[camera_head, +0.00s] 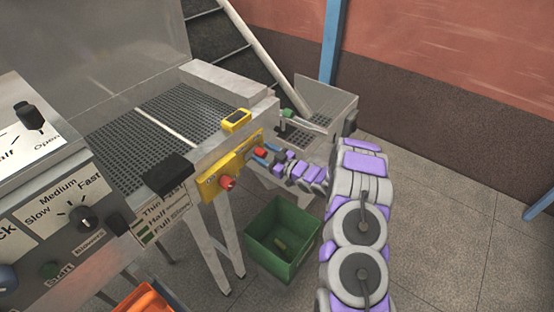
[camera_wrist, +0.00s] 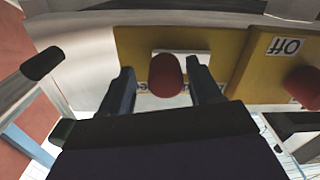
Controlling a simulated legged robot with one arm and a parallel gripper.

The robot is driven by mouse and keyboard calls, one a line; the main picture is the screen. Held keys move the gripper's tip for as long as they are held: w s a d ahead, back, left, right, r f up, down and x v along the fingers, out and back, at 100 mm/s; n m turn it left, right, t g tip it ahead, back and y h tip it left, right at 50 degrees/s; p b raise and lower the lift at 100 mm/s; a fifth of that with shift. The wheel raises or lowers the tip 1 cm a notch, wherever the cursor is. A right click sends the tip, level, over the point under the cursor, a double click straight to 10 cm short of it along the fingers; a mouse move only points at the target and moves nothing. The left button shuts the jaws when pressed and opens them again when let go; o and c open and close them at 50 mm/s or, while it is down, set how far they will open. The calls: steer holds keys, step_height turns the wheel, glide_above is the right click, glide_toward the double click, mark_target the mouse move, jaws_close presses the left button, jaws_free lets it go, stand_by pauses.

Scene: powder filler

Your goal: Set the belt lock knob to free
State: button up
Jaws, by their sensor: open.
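A yellow panel (camera_head: 211,182) on the machine's side carries two red knobs. The far red knob (camera_head: 260,153) is at my gripper (camera_head: 267,154); in the wrist view this knob (camera_wrist: 166,75) stands between my two dark fingers (camera_wrist: 162,80). My gripper is open, with a finger on either side of the knob and a visible gap to each. A pale label plate behind this knob is mostly covered, so I cannot read its setting. The near red knob (camera_head: 227,183) also shows in the wrist view (camera_wrist: 303,84), beside an upside-down "Off" label (camera_wrist: 285,46).
A green bin (camera_head: 282,238) stands on the floor below the panel. A small yellow device (camera_head: 237,120) sits on the machine's edge above it. A metal tray with a green-handled part (camera_head: 288,114) is just beyond. The floor at right is clear.

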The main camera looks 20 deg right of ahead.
steer(key=p+v, duration=0.2)
steer(key=v, duration=1.5)
steer(key=shift+w+d, duration=0.15)
steer(key=w+d+r+m+g+h, duration=0.2)
steer(key=w+d+r+g+h, duration=0.15)
steer(key=r+h, duration=0.35)
steer(key=s+r+m+g+h, duration=0.3)
steer(key=s+r+g+h, duration=0.1)
steer(key=s+r+h, duration=0.25)
steer(key=s+a+r+m+g+y, duration=0.1)
steer(key=s+a, duration=0.5)
steer(key=s, duration=0.6)
steer(key=s+a+r+m+g+y, duration=0.1)
steer(key=s+a+r+g, duration=0.3)
steer(key=s, duration=0.9)
steer(key=s+a+r+m+g+y, duration=0.1)
steer(key=s+a+r+m+g, duration=0.1)
steer(key=s+a, duration=0.6)
steer(key=s+r+g, duration=0.1)
steer(key=s+g, duration=0.1)
steer(key=s, duration=0.3)
steer(key=shift+s, duration=0.25)
